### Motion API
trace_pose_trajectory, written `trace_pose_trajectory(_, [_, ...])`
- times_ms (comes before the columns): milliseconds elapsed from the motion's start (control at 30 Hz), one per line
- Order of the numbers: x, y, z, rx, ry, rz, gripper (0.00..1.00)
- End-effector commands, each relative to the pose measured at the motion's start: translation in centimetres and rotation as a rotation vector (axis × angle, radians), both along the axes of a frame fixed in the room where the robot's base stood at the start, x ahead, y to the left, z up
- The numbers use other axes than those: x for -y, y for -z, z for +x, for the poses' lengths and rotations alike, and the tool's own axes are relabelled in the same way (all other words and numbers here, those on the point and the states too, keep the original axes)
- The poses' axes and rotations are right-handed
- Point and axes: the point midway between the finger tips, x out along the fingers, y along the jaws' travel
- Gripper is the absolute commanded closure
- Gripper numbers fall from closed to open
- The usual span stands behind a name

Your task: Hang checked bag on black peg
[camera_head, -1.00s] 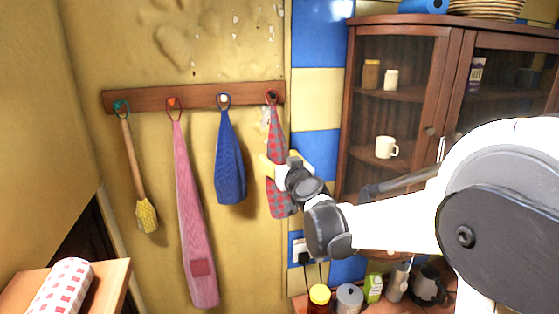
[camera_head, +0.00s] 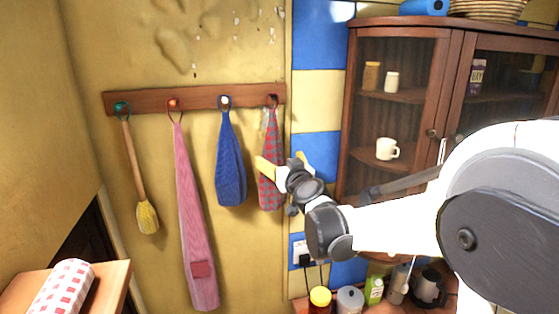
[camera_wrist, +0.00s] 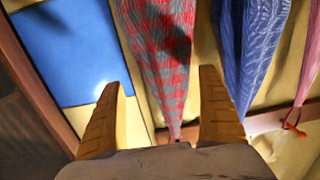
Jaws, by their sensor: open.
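The red-and-grey checked bag (camera_head: 270,160) hangs by its red loop at the dark peg (camera_head: 273,100) on the right end of the wall rail. It hangs straight, narrow at the top. My gripper (camera_head: 281,164) is open, just in front of and to the right of the bag, with one yellow finger crossing in front of the cloth. In the wrist view the bag (camera_wrist: 165,50) shows beyond and between the two spread fingers of my gripper (camera_wrist: 160,82). Its narrow end points down in that picture. The exact contact of loop and peg is too small to tell.
A blue bag (camera_head: 230,165), a pink striped cloth (camera_head: 195,220) and a yellow brush (camera_head: 147,215) hang along the wooden rail (camera_head: 190,98). A glass-door cabinet (camera_head: 400,110) stands close on the right. Jars and a mug (camera_head: 428,286) stand below. A checked roll (camera_head: 65,285) lies at lower left.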

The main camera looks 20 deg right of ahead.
Motion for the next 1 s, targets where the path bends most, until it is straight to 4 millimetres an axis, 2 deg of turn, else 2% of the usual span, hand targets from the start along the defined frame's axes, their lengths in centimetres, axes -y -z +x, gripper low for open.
trace_pose_trajectory(167, [0.0,-0.1,-1.0,0.000,0.000,-0.001,0.12])
trace_pose_trajectory(267, [0.1,-0.1,-2.8,0.000,0.000,0.001,0.12])
trace_pose_trajectory(500, [0.3,-0.4,-8.3,0.000,0.000,0.000,0.12])
trace_pose_trajectory(600, [0.4,-0.4,-10.1,0.000,0.001,0.001,0.12])
trace_pose_trajectory(767, [0.4,-0.4,-11.7,-0.001,0.000,0.000,0.12])
trace_pose_trajectory(867, [-0.1,0.6,-12.4,-0.010,-0.017,0.000,0.12])
trace_pose_trajectory(967, [-1.3,3.4,-13.6,-0.041,-0.060,0.000,0.12])
trace_pose_trajectory(1000, [-2.0,4.9,-14.3,-0.061,-0.084,0.001,0.12])
